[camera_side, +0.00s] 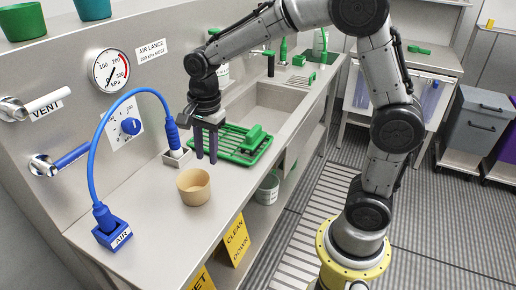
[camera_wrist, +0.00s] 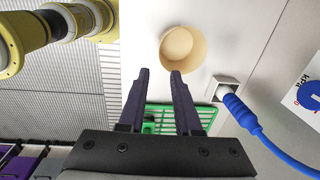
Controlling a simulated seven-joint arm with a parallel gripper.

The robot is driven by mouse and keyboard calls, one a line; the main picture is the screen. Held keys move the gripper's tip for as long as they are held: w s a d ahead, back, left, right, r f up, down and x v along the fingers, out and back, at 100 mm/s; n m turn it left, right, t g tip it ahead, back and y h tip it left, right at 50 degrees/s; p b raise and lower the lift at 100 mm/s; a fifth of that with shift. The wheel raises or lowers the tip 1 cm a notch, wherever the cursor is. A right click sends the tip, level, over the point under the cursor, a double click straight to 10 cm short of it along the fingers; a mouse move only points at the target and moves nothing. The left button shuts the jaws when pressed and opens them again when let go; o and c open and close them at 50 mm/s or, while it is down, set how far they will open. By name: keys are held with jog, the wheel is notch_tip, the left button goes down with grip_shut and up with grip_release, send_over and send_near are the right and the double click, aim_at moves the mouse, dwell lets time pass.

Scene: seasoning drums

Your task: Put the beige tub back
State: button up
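The beige tub (camera_side: 193,190) stands upright on the steel counter, close to the counter's front edge. It is open at the top and looks empty; in the wrist view it shows (camera_wrist: 182,48) just beyond the fingertips. My gripper (camera_side: 206,161) points down over the counter, behind and slightly right of the tub in the side view, near the left end of the green rack. In the wrist view its two dark fingers (camera_wrist: 160,72) are apart with nothing between them. The tub is clear of the fingers.
A green rack (camera_side: 227,149) carries a green brush (camera_side: 254,137). A blue air lance (camera_side: 172,133) stands in a holder, its blue hose (camera_side: 98,150) arching to the AIR block (camera_side: 113,235). A sink (camera_side: 285,97) lies beyond. Counter left of the tub is clear.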

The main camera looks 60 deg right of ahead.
jog(key=s+r+n+t, duration=0.2)
jog(key=s+r+n, duration=0.1)
jog(key=s+n, duration=0.5)
jog(key=s+d+r+n+t, duration=0.1)
jog(key=s+r+n+t, duration=0.1)
jog(key=s+n, duration=0.7)
jog(key=s+r, duration=0.1)
jog(key=s, duration=0.3)
jog(key=shift+d+n+t, duration=0.25)
jog(key=shift+n+t, duration=0.05)
jog(key=shift+r, duration=0.1)
